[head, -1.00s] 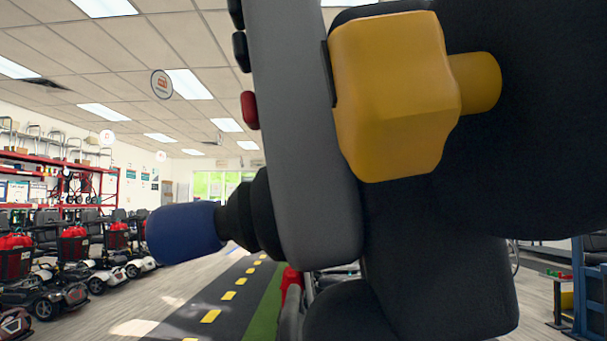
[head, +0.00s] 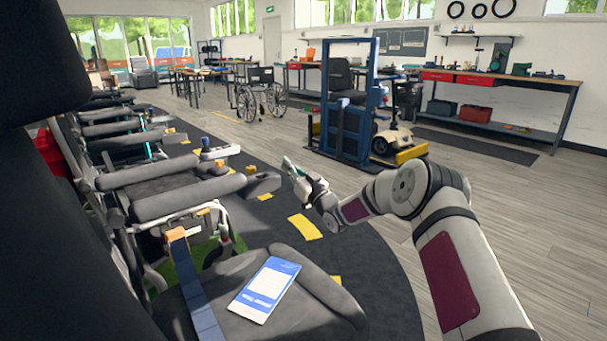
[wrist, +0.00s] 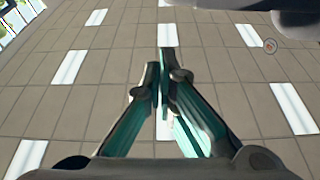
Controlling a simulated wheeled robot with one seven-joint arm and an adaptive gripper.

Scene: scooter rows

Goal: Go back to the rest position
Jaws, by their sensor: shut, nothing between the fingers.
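My gripper (head: 288,165) is at the end of my bent white arm in the head view, near the middle of the picture. It appears in front of the scooter armrests, and I cannot tell how close it is to them. In the wrist view my gripper (wrist: 162,62) has its two teal-sided fingers brought together at the tips, with nothing between them. The fingers point up toward the tiled ceiling (wrist: 110,75).
Scooter seats fill the left, the nearest seat (head: 285,310) carrying a blue-and-white card (head: 265,289). A blue-framed lift (head: 345,125) and a wheelchair (head: 261,98) stand farther back. A workbench (head: 510,84) lines the right wall. Grey floor (head: 540,220) is open at the right.

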